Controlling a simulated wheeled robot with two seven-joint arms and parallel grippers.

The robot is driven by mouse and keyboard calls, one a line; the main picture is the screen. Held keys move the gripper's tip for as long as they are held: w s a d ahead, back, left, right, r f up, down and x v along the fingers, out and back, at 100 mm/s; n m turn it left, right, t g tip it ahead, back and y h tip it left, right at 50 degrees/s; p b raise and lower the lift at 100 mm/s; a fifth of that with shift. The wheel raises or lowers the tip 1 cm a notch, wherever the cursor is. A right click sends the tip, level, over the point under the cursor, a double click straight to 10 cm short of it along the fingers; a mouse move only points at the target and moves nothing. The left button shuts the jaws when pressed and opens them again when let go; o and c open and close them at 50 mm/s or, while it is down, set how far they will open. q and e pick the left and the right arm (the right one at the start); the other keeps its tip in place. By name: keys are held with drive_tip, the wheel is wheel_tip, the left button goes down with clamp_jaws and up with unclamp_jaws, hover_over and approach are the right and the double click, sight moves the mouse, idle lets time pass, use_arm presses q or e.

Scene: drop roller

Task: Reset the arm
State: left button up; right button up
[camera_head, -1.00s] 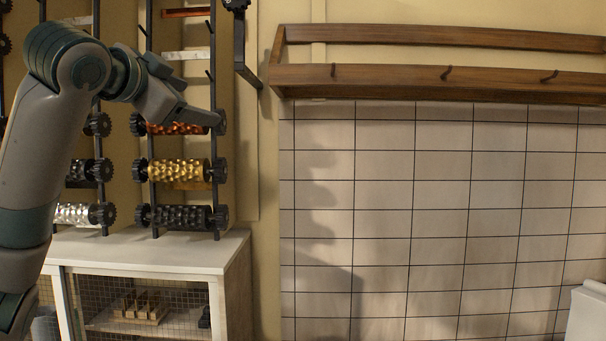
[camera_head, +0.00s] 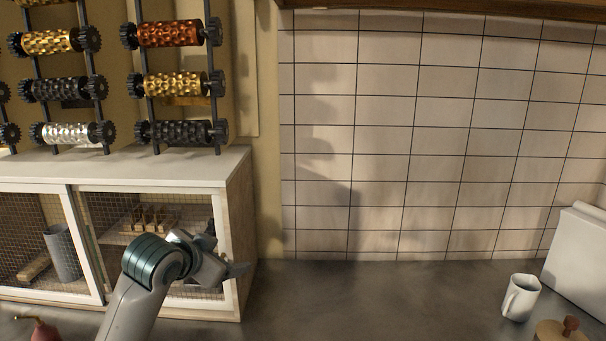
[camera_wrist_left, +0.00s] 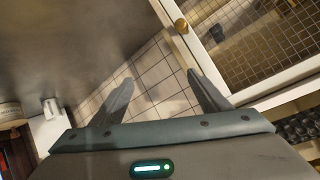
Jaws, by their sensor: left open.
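My left gripper (camera_head: 236,270) shows low in the head view, in front of the right end of the mesh-fronted cabinet. Its arm comes up from the bottom edge. In the left wrist view the two fingers (camera_wrist_left: 162,88) are spread apart with nothing between them, so it is open and empty. A copper-red roller (camera_head: 170,33), a gold roller (camera_head: 172,84) and a black roller (camera_head: 180,132) sit on the right-hand rack above the cabinet, clear of the gripper. My right gripper is not in view.
The white cabinet (camera_head: 243,190) with mesh doors stands at left. A grey counter (camera_head: 390,295) is mostly clear to the right. A white mug (camera_head: 520,298), a lidded pot (camera_head: 562,332) and a white box (camera_head: 580,250) stand at the far right. A red object (camera_head: 43,331) is at lower left.

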use_arm(q)
drive_tip(key=s+a+f+n+g+y, duration=0.1)
drive_tip(key=s+f+n+g, duration=0.1)
drive_tip(key=s+f, duration=0.95)
drive_tip(key=s+f+n+g, duration=0.1)
drive_tip(key=s+f+g, duration=0.1)
drive_tip(key=s+f, duration=0.95)
drive_tip(key=s+a+f+n+g+y, duration=0.1)
drive_tip(key=s+a+f+g, duration=0.1)
drive_tip(key=s+f, duration=0.7)
drive_tip(key=s+a+f+n+g+y, duration=0.15)
drive_tip(key=s+f, duration=0.35)
drive_tip(key=s, duration=0.8)
wheel_tip(320, 180, down, 31)
drive_tip(key=s+g+b, duration=0.2)
drive_tip(key=b, duration=0.1)
drive_tip(key=s+a+f+b, duration=0.1)
drive_tip(key=s+a+f, duration=0.1)
drive_tip(key=s+f, duration=0.7)
drive_tip(key=s+a+f+b, duration=0.1)
drive_tip(key=s+f, duration=0.7)
drive_tip(key=f, duration=0.3)
drive_tip(key=shift+s+a+f+g+b, duration=0.35)
drive_tip(key=shift+a+b, duration=0.05)
